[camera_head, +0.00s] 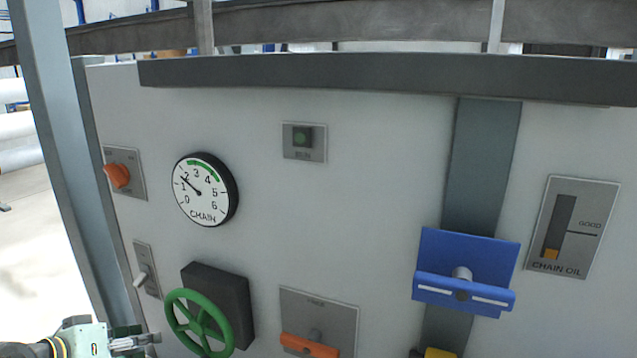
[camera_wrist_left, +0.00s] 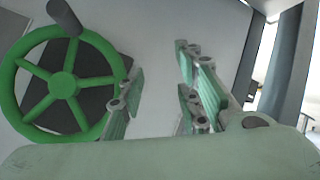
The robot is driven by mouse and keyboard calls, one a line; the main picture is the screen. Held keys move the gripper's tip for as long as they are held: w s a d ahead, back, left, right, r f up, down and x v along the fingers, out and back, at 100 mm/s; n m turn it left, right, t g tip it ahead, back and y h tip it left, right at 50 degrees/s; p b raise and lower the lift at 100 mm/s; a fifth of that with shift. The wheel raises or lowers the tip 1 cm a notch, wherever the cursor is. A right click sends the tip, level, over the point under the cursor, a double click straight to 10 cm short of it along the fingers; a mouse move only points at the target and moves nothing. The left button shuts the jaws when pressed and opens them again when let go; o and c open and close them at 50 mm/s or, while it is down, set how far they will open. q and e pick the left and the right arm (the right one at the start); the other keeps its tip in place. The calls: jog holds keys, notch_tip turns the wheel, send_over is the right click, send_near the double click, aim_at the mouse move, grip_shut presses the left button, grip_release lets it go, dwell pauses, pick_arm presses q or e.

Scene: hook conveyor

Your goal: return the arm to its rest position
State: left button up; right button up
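My left gripper (camera_head: 133,342) is at the lower left corner of the head view, left of the green handwheel (camera_head: 200,322) and below the toggle switch (camera_head: 142,278). In the left wrist view its two fingers (camera_wrist_left: 160,92) are spread apart with nothing held between them. Most of my left arm is outside the head view. My right gripper is in neither view.
A grey post (camera_head: 72,160) stands at the left, with open floor beyond.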

pick_arm(q)
jog(key=s+d+f+m+g+y, duration=0.1)
jog(key=s+d+f+g, duration=0.1)
jog(key=s+d+f, duration=0.35)
jog(key=s+d+f+m+g+y, duration=0.1)
jog(key=s+d+f+g, duration=0.15)
jog(key=s+f, duration=0.5)
jog(key=s+d+f+m+g+y, duration=0.1)
jog(key=s+d+f, duration=0.25)
jog(key=s, duration=0.45)
jog(key=s+d+f+m+g+y, duration=0.15)
jog(key=s+d, duration=0.25)
jog(key=s, duration=0.5)
notch_tip(320, 180, down, 32)
jog(key=s+b, duration=0.1)
jog(key=b, duration=0.3)
jog(key=s+a+f+g+b, duration=0.2)
jog(key=s+a+f+b, duration=0.1)
jog(key=s+f, duration=1.4)
jog(key=shift+a+f, duration=0.35)
jog(key=shift+f, duration=0.55)
jog(key=shift+n, duration=0.25)
jog(key=shift+c, duration=0.2)
